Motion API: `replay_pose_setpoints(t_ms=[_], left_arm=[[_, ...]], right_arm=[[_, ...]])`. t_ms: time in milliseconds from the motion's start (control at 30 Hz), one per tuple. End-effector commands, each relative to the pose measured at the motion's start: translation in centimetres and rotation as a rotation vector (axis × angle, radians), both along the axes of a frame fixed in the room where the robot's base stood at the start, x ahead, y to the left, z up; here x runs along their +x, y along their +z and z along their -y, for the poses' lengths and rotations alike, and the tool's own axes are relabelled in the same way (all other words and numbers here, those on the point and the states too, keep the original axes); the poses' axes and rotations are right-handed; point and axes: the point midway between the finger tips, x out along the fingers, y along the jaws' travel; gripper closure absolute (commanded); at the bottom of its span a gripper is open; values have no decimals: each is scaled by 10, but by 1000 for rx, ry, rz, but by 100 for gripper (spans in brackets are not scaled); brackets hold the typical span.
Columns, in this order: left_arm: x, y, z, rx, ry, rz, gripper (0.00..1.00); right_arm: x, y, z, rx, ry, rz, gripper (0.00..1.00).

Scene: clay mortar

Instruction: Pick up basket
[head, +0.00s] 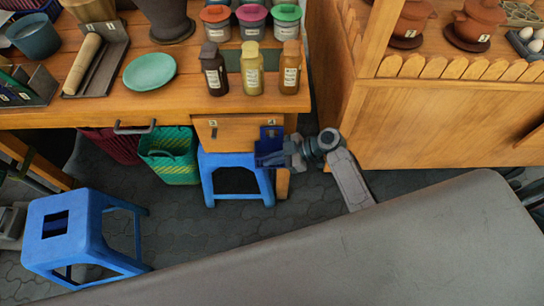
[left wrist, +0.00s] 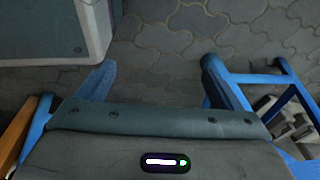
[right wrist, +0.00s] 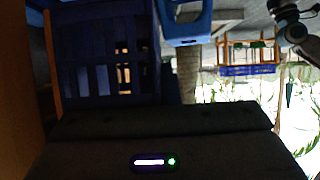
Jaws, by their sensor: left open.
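A green striped basket (head: 170,160) stands on the floor under the wooden table, below a dark metal handle. A dark red basket (head: 110,144) stands to its left, partly hidden by the table. My right gripper (head: 270,146) is to the right of the baskets, apart from them, by the table's right leg and the blue stool beneath. Whether its jaws are apart is unclear. The right wrist view shows a dark blue slatted surface (right wrist: 100,75) close by, too dark to identify. My left gripper (left wrist: 150,85) is open and empty over paving in the left wrist view.
A blue stool (head: 75,225) stands at left and another (head: 236,165) under the table (head: 110,105). The table carries bottles (head: 250,70), a green plate (head: 149,72) and pots. A wooden counter (head: 440,120) stands at right. Paved floor (head: 190,225) lies between.

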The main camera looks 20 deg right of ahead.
Motion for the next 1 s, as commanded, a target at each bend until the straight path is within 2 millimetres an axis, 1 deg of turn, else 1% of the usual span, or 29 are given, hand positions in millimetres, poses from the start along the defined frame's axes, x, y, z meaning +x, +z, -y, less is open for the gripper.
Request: replay_pose_setpoints(t_ms=[133, 267, 367, 600, 700, 833, 1000], left_arm=[[2, 1, 0, 0, 0, 0, 13], [6, 5, 1, 0, 0, 6, 13], [9, 8, 2, 0, -1, 7, 13], [15, 16, 3, -1, -2, 7, 13], [17, 21, 4, -1, -2, 10, 13], [14, 25, 3, 1, -4, 5, 13], [17, 30, 3, 1, -3, 7, 13]], right_arm=[[-11, 11, -3, 0, 1, 2, 100], [-30, 20, -9, 1, 0, 1, 100], [-47, 29, -14, 1, 0, 1, 100], [-95, 55, -28, 2, 0, 1, 100], [-111, 64, -32, 1, -1, 1, 100], [-124, 72, -36, 1, 0, 0, 100], [-130, 79, -38, 1, 0, -1, 100]])
